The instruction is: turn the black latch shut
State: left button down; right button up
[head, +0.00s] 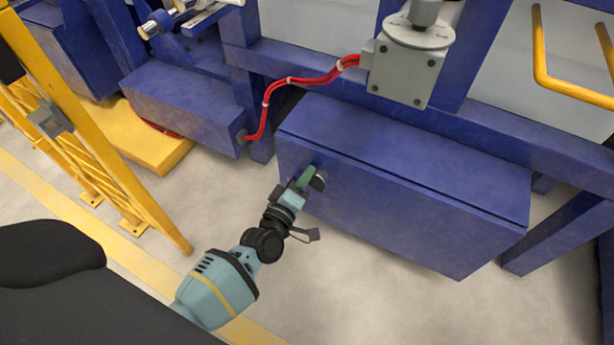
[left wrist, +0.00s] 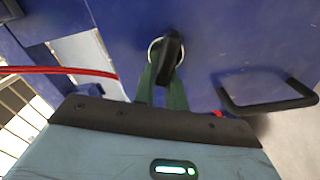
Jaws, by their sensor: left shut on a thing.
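The black latch (left wrist: 171,50) sits in a pale round ring on the blue box face in the left wrist view. In the head view it shows as a small dark round part (head: 319,181) at the left end of the blue box (head: 400,190). My left gripper (head: 308,176) is at the latch. Its green fingers (left wrist: 162,88) are shut on the latch, one on each side of its lower part. The fingers hide part of the latch. My right gripper is not in view.
A black U-shaped bar (left wrist: 268,108) is close on the right in the left wrist view. A red cable (head: 268,98) runs to a grey motor housing (head: 405,75) above the box. A yellow fence (head: 85,130) stands at left. The floor in front is clear.

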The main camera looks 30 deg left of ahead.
pick_arm(q)
jog(key=shift+s+d+f+n+b, duration=0.1)
jog(key=shift+f+n+b, duration=0.1)
jog(key=shift+f+n, duration=0.3)
jog(key=shift+s+d+f+n+b, duration=0.1)
jog(key=shift+f+n+b, duration=0.1)
jog(key=shift+n, duration=0.5)
jog(key=shift+w+n+b, duration=0.1)
jog(key=shift+n+b, duration=0.25)
jog(key=shift+n, duration=0.65)
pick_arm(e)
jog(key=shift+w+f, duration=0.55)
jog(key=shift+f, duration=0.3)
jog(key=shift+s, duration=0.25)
pick_arm(q)
jog(key=c, duration=1.4)
grip_release()
jog(key=shift+w, duration=0.1)
jog(key=shift+c, duration=0.2)
jog(key=shift+r, duration=0.1)
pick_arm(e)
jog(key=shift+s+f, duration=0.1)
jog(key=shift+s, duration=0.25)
